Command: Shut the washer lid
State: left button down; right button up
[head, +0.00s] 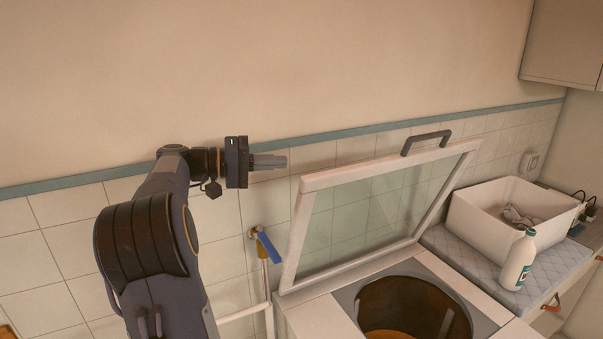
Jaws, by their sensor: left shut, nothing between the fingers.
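The washer (318,313) is a white top-loader at the lower right of the head view, its round drum opening (415,308) uncovered. Its lid (303,232), a white frame around a clear pane, stands raised and leans back toward the tiled wall. A dark grey handle (426,142) sits on the lid's upper edge. My left gripper (284,162) is shut and empty. In the picture it is left of the lid's upper left corner and apart from it, pointing right. My right gripper is not in view.
A blue-handled tap (267,247) and white pipe are on the wall left of the washer. Right of the washer, a quilted mat (468,257) carries a white bin (480,222) and a white bottle (517,262). A cabinet (565,45) hangs at upper right.

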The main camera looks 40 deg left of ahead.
pick_arm(q)
jog(key=w+d, duration=0.1)
jog(key=d+f, duration=0.1)
jog(key=d, duration=0.1)
jog(key=w+d, duration=0.1)
jog(key=d, duration=0.1)
jog(key=shift+w+d+f+b, duration=0.1)
jog(key=shift+w+f+b, duration=0.15)
jog(key=shift+w+b, duration=0.15)
jog(key=shift+s+d, duration=0.15)
jog(key=shift+d, duration=0.15)
jog(key=shift+d+f, duration=0.1)
